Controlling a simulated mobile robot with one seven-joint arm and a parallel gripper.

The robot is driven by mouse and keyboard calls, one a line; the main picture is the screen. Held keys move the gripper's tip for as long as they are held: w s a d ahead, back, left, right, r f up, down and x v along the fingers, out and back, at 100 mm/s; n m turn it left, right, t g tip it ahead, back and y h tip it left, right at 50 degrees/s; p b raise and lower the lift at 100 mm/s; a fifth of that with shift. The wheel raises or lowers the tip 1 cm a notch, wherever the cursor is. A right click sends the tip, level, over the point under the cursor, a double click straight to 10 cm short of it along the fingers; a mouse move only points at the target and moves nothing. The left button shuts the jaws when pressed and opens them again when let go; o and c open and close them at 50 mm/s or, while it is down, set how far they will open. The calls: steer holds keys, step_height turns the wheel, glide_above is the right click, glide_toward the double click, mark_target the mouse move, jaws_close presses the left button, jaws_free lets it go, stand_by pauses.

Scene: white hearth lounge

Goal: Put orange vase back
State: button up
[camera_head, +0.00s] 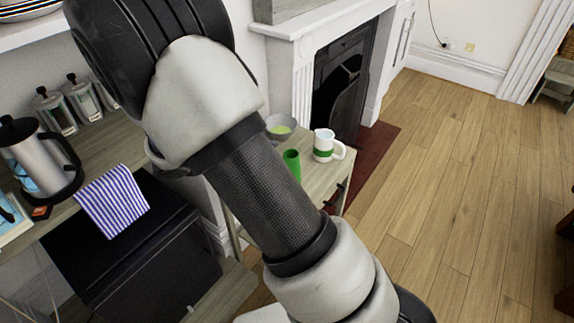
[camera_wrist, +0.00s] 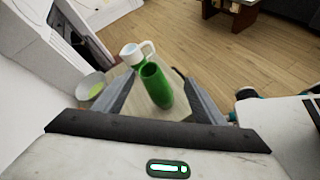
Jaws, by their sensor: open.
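No orange vase shows in either view. A green, open-topped, vase-like vessel (camera_head: 292,163) stands on a small wooden table (camera_head: 329,177), partly hidden behind my arm in the head view. In the wrist view the green vessel (camera_wrist: 160,92) lies between the two fingers of my gripper (camera_wrist: 158,78), which are spread apart with space on both sides. I cannot tell how far down the fingers reach beside it. The gripper is outside the head view.
A white mug with a green band (camera_head: 323,147) stands close to the vessel, and a grey bowl (camera_head: 279,128) sits behind. A fireplace (camera_head: 341,75) is beyond. A shelf on the left holds a French press (camera_head: 38,160) and striped cloth (camera_head: 112,202).

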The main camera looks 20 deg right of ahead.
steer(key=s+a+r+m+t+y, duration=0.2)
steer(key=s+a+r+m+y, duration=0.1)
steer(key=s+r+m+y, duration=0.8)
steer(key=s+r+m, duration=0.4)
steer(key=s+r, duration=0.2)
steer(key=s, duration=0.3)
steer(key=shift+s+r+t+y, duration=0.15)
steer(key=shift+r+t+y, duration=0.05)
steer(key=shift+t+y, duration=0.2)
